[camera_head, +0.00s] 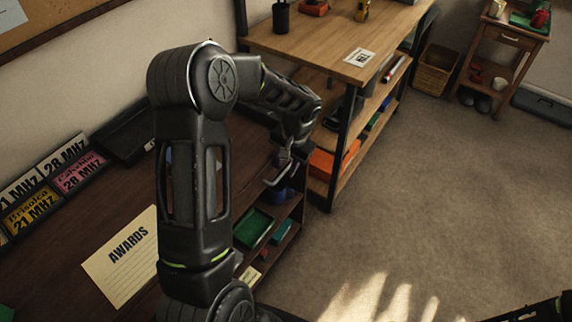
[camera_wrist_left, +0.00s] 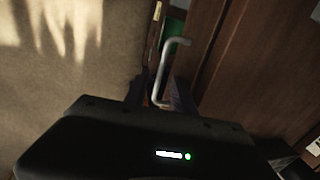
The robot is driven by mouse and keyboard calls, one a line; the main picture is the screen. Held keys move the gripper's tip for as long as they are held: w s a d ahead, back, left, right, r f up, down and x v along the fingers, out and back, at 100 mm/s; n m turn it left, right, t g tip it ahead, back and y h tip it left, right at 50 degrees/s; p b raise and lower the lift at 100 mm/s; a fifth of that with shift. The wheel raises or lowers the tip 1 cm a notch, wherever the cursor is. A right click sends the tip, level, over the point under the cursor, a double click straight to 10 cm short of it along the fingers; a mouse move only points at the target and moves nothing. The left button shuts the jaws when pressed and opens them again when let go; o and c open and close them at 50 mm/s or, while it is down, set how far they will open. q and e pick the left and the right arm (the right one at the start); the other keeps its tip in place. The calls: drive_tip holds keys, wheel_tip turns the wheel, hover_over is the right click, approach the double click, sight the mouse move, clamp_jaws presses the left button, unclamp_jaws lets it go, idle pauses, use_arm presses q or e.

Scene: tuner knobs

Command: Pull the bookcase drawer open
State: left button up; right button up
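The dark brown bookcase (camera_head: 60,255) fills the lower left of the head view. A thin metal bar handle (camera_wrist_left: 168,68) stands out from its brown front in the left wrist view. In the head view the pale handle (camera_head: 279,180) shows just below my left gripper (camera_head: 287,158), at the bookcase's far right end. In the left wrist view the dark fingers of this gripper (camera_wrist_left: 158,95) look apart, with the handle's near end between them; contact cannot be told. The drawer front is mostly hidden by my arm.
An awards sheet (camera_head: 124,258) and colored cards (camera_head: 78,172) are on the bookcase top. A green tray (camera_head: 253,227) sits on a shelf below. A wooden desk (camera_head: 330,40) stands just beyond the gripper. Open carpet (camera_head: 430,190) lies to the right.

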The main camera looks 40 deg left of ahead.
use_arm(q)
drive_tip(key=shift+f, duration=0.2)
drive_tip(key=shift+c, duration=0.2)
clamp_jaws()
idle(1.2)
